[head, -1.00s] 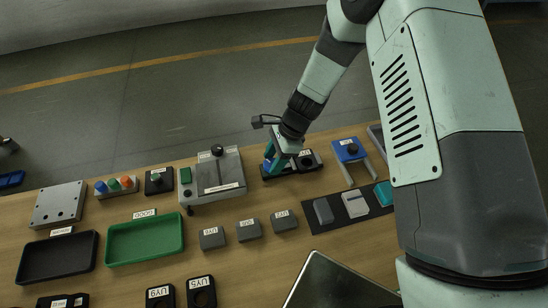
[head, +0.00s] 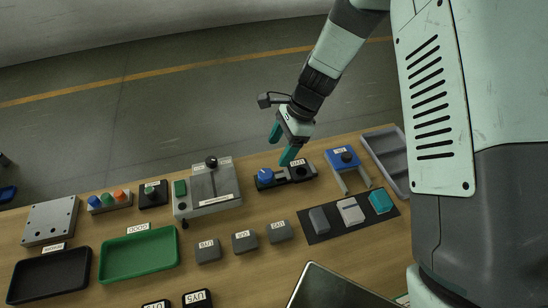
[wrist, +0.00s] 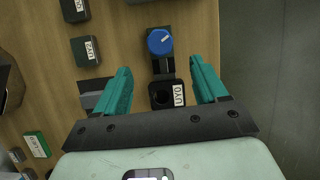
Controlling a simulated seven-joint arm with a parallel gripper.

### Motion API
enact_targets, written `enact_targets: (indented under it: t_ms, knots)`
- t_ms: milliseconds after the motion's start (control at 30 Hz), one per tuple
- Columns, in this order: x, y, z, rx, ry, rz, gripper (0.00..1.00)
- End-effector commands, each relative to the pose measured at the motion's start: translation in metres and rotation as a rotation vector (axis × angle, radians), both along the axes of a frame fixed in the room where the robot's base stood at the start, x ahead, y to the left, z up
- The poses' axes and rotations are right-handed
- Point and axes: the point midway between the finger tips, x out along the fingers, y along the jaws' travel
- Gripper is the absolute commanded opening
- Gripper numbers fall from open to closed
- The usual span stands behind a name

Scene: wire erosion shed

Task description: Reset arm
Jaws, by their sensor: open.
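My gripper (head: 282,145) has teal fingers spread apart with nothing between them. It hangs above the back edge of the wooden table, over a black fixture (head: 300,172) with a label and a round hole. A blue knob (head: 265,176) sits at the left end of this fixture. In the wrist view, my open fingers (wrist: 160,68) straddle the picture of the fixture, labelled UY0 (wrist: 165,94). The blue knob (wrist: 160,41) lies ahead, between and beyond the fingertips, apart from them.
A grey clamp-like device (head: 208,190) stands left of the fixture, and a blue-topped stand (head: 343,160) right of it. Small grey blocks (head: 245,242), a dark mat (head: 328,232) with several pieces, a green tray (head: 110,262) and a black tray (head: 20,281) lie nearer. Space above the table is clear.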

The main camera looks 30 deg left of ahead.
Motion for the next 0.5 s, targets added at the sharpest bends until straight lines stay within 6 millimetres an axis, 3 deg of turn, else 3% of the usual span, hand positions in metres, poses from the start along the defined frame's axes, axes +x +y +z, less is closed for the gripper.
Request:
enact_targets:
  t_ms: [167, 500]
  knots:
    - [0.0045, -0.0040, 0.0143, 0.000, 0.000, -0.002, 0.72]
    - [0.0048, -0.0045, 0.0156, 0.000, 0.000, -0.001, 0.72]
